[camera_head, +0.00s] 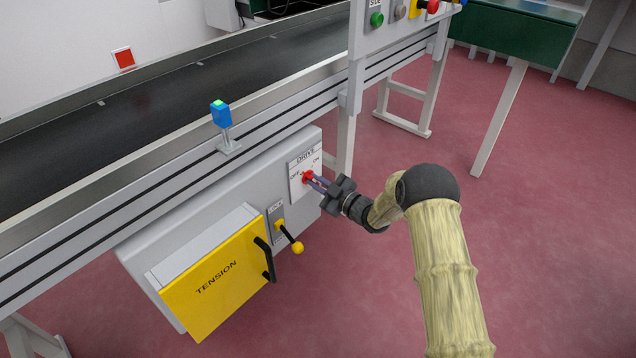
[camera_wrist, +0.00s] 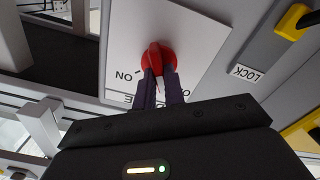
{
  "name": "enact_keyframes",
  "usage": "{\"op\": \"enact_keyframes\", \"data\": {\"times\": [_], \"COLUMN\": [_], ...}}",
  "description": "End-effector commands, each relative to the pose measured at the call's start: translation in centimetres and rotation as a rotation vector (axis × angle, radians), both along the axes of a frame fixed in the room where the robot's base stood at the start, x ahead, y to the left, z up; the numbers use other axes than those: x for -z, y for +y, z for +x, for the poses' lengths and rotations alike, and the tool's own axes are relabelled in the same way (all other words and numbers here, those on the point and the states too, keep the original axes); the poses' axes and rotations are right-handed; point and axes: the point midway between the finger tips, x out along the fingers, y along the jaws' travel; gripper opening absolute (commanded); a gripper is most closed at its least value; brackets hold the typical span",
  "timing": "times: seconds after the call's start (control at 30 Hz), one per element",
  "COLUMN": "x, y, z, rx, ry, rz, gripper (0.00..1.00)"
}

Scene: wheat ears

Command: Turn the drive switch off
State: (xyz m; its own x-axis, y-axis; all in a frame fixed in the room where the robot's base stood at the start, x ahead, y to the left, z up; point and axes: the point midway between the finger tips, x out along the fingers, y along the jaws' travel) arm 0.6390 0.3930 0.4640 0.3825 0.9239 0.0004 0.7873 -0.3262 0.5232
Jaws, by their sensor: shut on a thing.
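The drive switch is a red rotary knob (camera_head: 307,177) on a white plate (camera_head: 301,189) marked DRIVE, OFF and ON, on the grey box under the conveyor. In the head view OFF is at its left and ON at its upper right. My gripper (camera_head: 315,181) reaches it from the right. In the wrist view the plate appears upside down, with ON left of the red knob (camera_wrist: 157,57). My gripper's two dark purple fingers (camera_wrist: 160,78) are shut on the knob's raised grip, one on each side. The fingers partly hide the knob and the plate's lettering, so its exact setting is unclear.
A blue sensor (camera_head: 221,115) with a green top stands on the conveyor rail. Open red floor (camera_head: 560,220) lies right.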

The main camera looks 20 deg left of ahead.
Motion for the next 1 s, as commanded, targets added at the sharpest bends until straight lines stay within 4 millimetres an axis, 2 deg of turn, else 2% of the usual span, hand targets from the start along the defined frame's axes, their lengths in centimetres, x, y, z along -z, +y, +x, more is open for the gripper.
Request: {"op": "enact_keyframes", "data": {"times": [0.4, 0.9, 0.93, 1.0], "x": [0.34, 0.39, 0.39, 0.36], "y": [-0.06, -0.07, -0.07, -0.06], "z": [-0.18, -0.2, -0.2, -0.19], "rx": [-0.001, -0.002, -0.002, -0.001], "ry": [-0.204, -0.229, -0.229, -0.229], "rz": [-0.09, -0.101, -0.101, -0.101], "gripper": [0.0, 0.0, 0.13, 0.27]}}
